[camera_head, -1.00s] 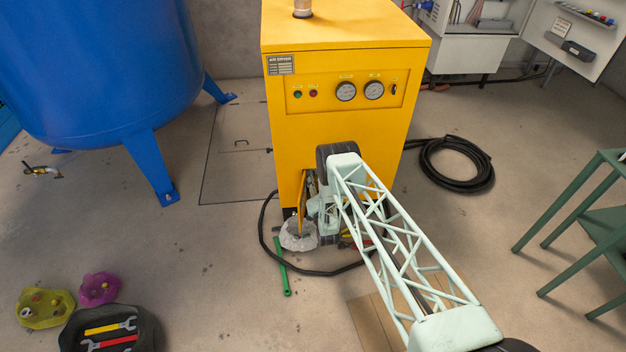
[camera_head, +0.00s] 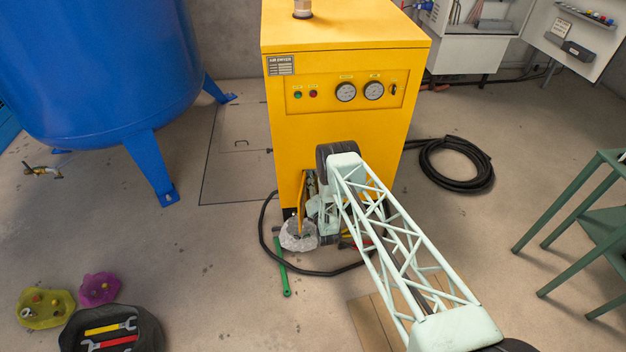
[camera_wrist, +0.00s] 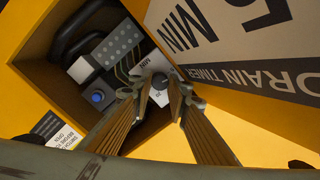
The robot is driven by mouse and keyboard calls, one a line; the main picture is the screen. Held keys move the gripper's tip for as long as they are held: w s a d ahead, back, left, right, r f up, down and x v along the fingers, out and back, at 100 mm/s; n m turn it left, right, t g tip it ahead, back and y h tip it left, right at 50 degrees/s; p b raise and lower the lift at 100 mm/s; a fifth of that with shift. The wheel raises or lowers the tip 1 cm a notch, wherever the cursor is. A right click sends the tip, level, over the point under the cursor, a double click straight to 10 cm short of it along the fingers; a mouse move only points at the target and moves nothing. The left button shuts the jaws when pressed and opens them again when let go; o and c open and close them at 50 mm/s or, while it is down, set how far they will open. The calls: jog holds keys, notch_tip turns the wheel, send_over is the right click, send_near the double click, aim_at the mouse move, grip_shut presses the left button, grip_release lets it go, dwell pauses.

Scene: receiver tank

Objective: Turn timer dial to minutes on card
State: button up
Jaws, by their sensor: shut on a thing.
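In the wrist view the timer dial (camera_wrist: 159,82) is a small dark knob on a grey face marked MIN, inside an open compartment of the yellow air dryer (camera_wrist: 30,40). My gripper (camera_wrist: 160,92) has its two fingers on either side of the dial, shut on it; the fingers hide part of its scale, and I cannot read its setting. The card (camera_wrist: 225,45), headed DRAIN TIMER, shows a 5 and MIN; the number is cut by the frame edge. In the head view the air dryer (camera_head: 340,125) stands upright, and my arm hides most of the compartment.
The compartment also holds a blue button (camera_wrist: 97,96), a grey terminal block (camera_wrist: 117,45) and dark hoses (camera_wrist: 85,28). A blue tank (camera_head: 110,60) stands left.

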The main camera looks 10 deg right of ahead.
jog(key=o, duration=0.6)
jog(key=shift+c, duration=0.2)
jog(key=shift+s, duration=0.1)
jog(key=s, duration=1.2)
